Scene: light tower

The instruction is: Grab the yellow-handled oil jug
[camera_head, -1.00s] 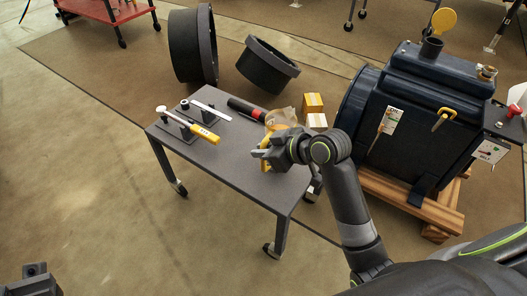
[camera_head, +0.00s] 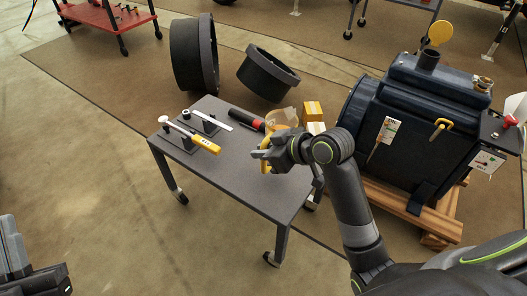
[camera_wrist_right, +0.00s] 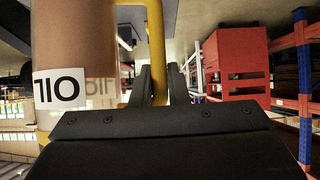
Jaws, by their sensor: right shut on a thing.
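The oil jug (camera_head: 283,118) is a clear, amber-tinted vessel with a yellow handle (camera_head: 266,158), over the right part of the grey table (camera_head: 235,176). In the right wrist view its tinted body (camera_wrist_right: 75,35) with a white "OIL" label fills the left side. My right gripper (camera_head: 261,154) is shut on the upright yellow handle (camera_wrist_right: 156,40), which runs between the fingers (camera_wrist_right: 160,85). My arm partly hides the jug, and I cannot tell whether its base touches the table. My left gripper (camera_head: 32,268) shows only partly at the lower left corner, away from the table.
A yellow-handled tool (camera_head: 204,143) and a flat metal tool (camera_head: 210,118) rest on black stands. A black-and-red flashlight (camera_head: 246,119) lies near the back edge. Small boxes (camera_head: 313,109) stand by the jug. A large dark machine (camera_head: 415,130) is at the right. The table's front is clear.

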